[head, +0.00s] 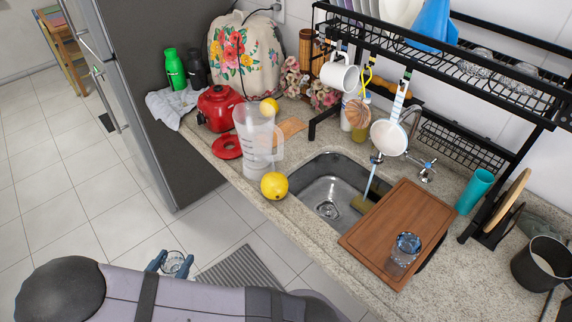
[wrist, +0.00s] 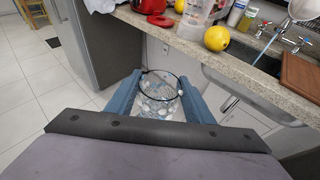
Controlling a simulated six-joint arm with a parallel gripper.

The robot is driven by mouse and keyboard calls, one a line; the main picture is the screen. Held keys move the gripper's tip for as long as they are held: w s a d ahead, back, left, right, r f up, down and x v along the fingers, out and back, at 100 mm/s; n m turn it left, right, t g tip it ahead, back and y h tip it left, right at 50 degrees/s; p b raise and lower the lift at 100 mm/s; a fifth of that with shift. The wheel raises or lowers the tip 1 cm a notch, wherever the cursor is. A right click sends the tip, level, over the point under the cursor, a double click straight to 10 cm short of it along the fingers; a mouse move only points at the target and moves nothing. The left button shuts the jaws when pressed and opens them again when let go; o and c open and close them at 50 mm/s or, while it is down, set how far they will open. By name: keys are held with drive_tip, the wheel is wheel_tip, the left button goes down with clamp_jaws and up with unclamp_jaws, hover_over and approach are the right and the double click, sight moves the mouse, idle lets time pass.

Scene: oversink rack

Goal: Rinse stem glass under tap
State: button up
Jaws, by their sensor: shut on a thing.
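My gripper (head: 171,262) is shut on a clear stem glass (head: 174,265), held over the floor in front of the counter. In the wrist view the blue fingers of my gripper (wrist: 162,88) press on both sides of the glass (wrist: 160,100); its round rim faces the camera, and its stem cannot be made out. The tap (head: 376,158) stands behind the steel sink (head: 322,202), well to the right of my gripper. A pale streak, like running water, drops from the spout into the sink.
A brown cutting board (head: 385,225) covers the sink's right side and bears a clear tumbler (head: 405,249). A lemon (head: 274,185) and clear jug (head: 252,135) stand left of the sink. The black rack (head: 450,70) hangs above. The counter's front edge (wrist: 255,75) lies ahead.

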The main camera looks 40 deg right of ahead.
wheel_tip(320, 180, up, 8)
drive_tip(key=a+p, duration=0.1)
drive_tip(key=p, duration=0.4)
drive_tip(key=shift+f+p, duration=0.15)
drive_tip(key=shift+p, duration=0.2)
idle(0.9)
drive_tip(key=d+f+b, duration=0.3)
drive_tip(key=d+f, duration=0.4)
drive_tip(key=d, duration=0.3)
drive_tip(key=w+d+r, duration=0.3)
drive_tip(key=d+r, duration=0.1)
drive_tip(key=d, duration=0.3)
drive_tip(key=w+d+r, duration=0.4)
drive_tip(key=d, duration=0.3)
drive_tip(key=s+d+r, duration=0.2)
drive_tip(key=d+r, duration=0.1)
drive_tip(key=d, duration=0.4)
drive_tip(key=s+d+r, duration=0.2)
drive_tip(key=d+r, duration=0.2)
drive_tip(key=d, duration=0.3)
drive_tip(key=s+d+f+m+g+h+b, duration=0.1)
drive_tip(key=s+d+f+m+g+b, duration=0.1)
drive_tip(key=s, duration=0.5)
drive_tip(key=s+d+f+m+g+h+b, duration=0.1)
drive_tip(key=s+d+f+m+g+b, duration=0.2)
drive_tip(key=s+d+f+b, duration=0.3)
drive_tip(key=shift+s+d+f+m+g+h+b, duration=0.35)
drive_tip(key=shift+s+d+f+g, duration=0.25)
drive_tip(key=shift+d, duration=0.45)
